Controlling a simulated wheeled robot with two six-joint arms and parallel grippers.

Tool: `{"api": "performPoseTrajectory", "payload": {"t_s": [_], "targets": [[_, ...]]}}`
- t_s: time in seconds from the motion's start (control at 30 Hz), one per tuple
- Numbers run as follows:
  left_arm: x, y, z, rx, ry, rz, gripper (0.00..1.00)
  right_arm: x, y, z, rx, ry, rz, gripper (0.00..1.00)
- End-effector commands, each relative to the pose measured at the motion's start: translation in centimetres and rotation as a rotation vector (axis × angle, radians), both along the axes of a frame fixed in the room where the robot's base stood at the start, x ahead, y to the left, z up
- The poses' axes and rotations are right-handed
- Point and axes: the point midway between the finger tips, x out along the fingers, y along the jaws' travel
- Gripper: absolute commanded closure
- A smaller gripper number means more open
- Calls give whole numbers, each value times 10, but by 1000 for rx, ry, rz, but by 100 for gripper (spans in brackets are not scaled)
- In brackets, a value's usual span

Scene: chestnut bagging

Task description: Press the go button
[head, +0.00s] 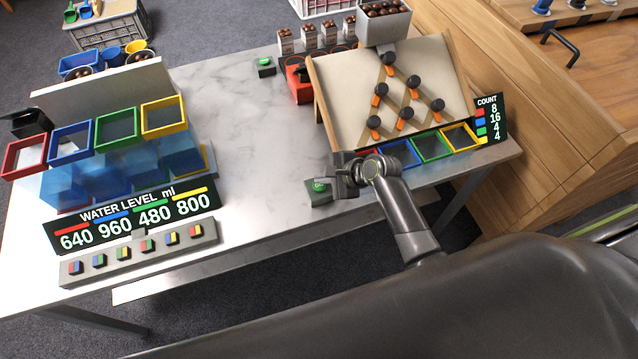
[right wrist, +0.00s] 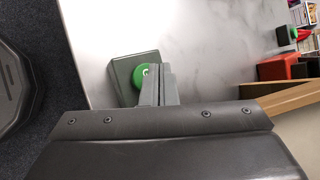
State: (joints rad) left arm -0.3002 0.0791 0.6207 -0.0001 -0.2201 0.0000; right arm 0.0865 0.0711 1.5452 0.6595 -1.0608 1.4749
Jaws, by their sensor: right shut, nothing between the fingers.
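The go button is a green round cap (head: 319,186) on a dark grey-green box (head: 318,198) near the front edge of the table, left of the sloped peg board. In the right wrist view the green cap (right wrist: 142,76) sits on its box (right wrist: 124,70), just left of and partly behind my fingertips. My right gripper (head: 340,184) is shut and empty, right beside the button. In the right wrist view the shut fingers (right wrist: 161,78) overlap the cap's right side; I cannot tell whether they touch it. My left gripper is not in view.
A second green button (head: 265,62) stands farther back, near a red block (head: 299,85). The sloped board (head: 345,105) with pegs and coloured bins is close right of my right gripper. The water-level stand (head: 130,225) is at left. The table's middle (head: 240,125) is clear.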

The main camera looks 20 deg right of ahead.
Motion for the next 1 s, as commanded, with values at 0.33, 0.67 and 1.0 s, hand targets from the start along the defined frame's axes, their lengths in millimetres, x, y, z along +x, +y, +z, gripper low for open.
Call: {"api": "performPoseTrajectory", "payload": {"t_s": [0.33, 0.67, 1.0], "targets": [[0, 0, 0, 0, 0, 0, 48, 0, 0, 0, 0, 0, 0, 100], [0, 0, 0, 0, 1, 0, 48, 0, 0, 0, 0, 0, 0, 100], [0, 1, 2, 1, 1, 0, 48, 0, 0, -8, 1, 0, -1, 100]]}}
